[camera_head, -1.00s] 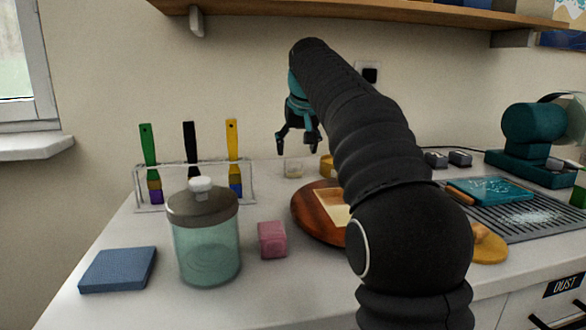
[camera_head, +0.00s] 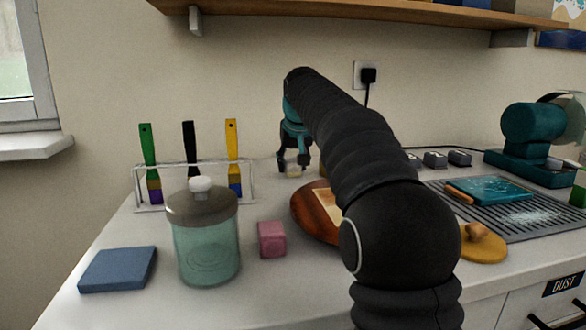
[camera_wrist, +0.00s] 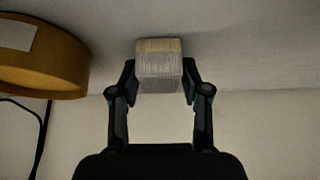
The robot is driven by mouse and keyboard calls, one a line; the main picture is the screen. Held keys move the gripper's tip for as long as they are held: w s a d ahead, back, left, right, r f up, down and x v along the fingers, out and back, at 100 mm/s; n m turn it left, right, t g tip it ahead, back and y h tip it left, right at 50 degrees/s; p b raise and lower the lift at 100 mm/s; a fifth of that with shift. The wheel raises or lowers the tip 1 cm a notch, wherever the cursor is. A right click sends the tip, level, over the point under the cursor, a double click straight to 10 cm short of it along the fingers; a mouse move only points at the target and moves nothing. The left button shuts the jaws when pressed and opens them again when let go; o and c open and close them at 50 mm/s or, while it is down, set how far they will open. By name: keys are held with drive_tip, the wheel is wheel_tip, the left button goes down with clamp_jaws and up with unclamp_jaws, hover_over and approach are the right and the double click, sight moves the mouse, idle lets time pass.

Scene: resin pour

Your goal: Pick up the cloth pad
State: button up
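A small pale block with a yellowish band (camera_wrist: 158,66), which I take to be the cloth pad, sits between my fingertips in the wrist view. In the head view the pale block (camera_head: 292,170) shows low between the fingers near the back of the counter. My gripper (camera_wrist: 159,82) has one fingertip against each side of it, with no clear gap; it also shows in the head view (camera_head: 293,168). The block appears to be still at the counter surface. Its far side is hidden.
A yellow round thing (camera_wrist: 40,62) is close beside my gripper. The lidded jar (camera_head: 206,240), pink cube (camera_head: 272,240), blue flat pad (camera_head: 117,270) and brush rack (camera_head: 252,185) stand left.

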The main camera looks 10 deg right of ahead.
drive_tip(key=c, duration=0.5)
drive_tip(key=shift+r, duration=0.15)
drive_tip(key=shift+r, duration=0.5)
drive_tip(key=r, duration=0.3)
drive_tip(key=shift+s+d+r, duration=0.1)
drive_tip(key=shift+d+r, duration=0.1)
drive_tip(key=shift+d, duration=0.2)
drive_tip(key=s+d+r, duration=0.1)
drive_tip(key=d+r, duration=0.1)
drive_tip(key=d, duration=0.1)
drive_tip(key=s+d+r, duration=0.2)
drive_tip(key=d, duration=0.1)
drive_tip(key=s+d+r, duration=0.1)
drive_tip(key=d+r, duration=0.1)
drive_tip(key=d, duration=0.2)
drive_tip(key=shift+s+r, duration=0.15)
drive_tip(key=o, duration=0.3)
drive_tip(key=shift+c, duration=1)
